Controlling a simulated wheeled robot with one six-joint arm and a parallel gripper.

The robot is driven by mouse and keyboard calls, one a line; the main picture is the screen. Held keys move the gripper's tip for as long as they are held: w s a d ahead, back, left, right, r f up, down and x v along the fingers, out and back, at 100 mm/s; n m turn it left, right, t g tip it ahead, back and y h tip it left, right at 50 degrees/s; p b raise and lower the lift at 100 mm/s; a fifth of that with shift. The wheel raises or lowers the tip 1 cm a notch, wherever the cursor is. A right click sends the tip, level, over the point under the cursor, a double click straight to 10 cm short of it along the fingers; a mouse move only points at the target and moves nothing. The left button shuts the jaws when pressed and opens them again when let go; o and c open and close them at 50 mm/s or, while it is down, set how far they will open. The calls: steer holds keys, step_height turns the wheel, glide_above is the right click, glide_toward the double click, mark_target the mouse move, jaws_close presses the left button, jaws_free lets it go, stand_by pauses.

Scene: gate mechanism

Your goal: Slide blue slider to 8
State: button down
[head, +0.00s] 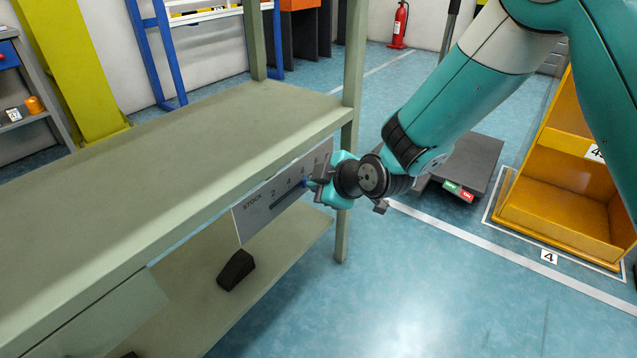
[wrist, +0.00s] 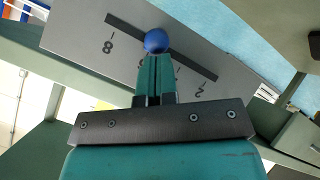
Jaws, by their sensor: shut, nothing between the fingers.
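The blue slider (head: 306,183) is a small round knob on the slot of a pale grey panel (head: 245,222) marked STOCK, with numbers rising from 2 to 8 toward the right. The knob sits around the 6, short of the slot's 8 end. The wrist view shows the panel upside down, with the blue knob (wrist: 156,41) on the dark slot and the 8 to its left. My gripper (head: 316,182) is shut, its fingertips (wrist: 155,62) right at the knob; I cannot tell if they touch it. The fingers hide part of the numbers.
The panel hangs under the top of a green-grey shelf bench (head: 190,165), whose post (head: 345,220) stands close behind my gripper. A dark wedge (head: 236,270) lies on the lower shelf. A black platform (head: 470,160) and a yellow bin (head: 560,205) stand to the right. The floor in front is clear.

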steer(key=w+d, duration=0.1)
steer(key=w, duration=0.1)
steer(key=w+d, duration=0.2)
steer(key=shift+w+d, duration=0.1)
steer(key=a+r+p+v, duration=0.1)
steer(key=p+v, duration=0.3)
steer(key=v, duration=0.9)
steer(key=shift+a+r, duration=0.35)
steer(key=shift+a, duration=0.3)
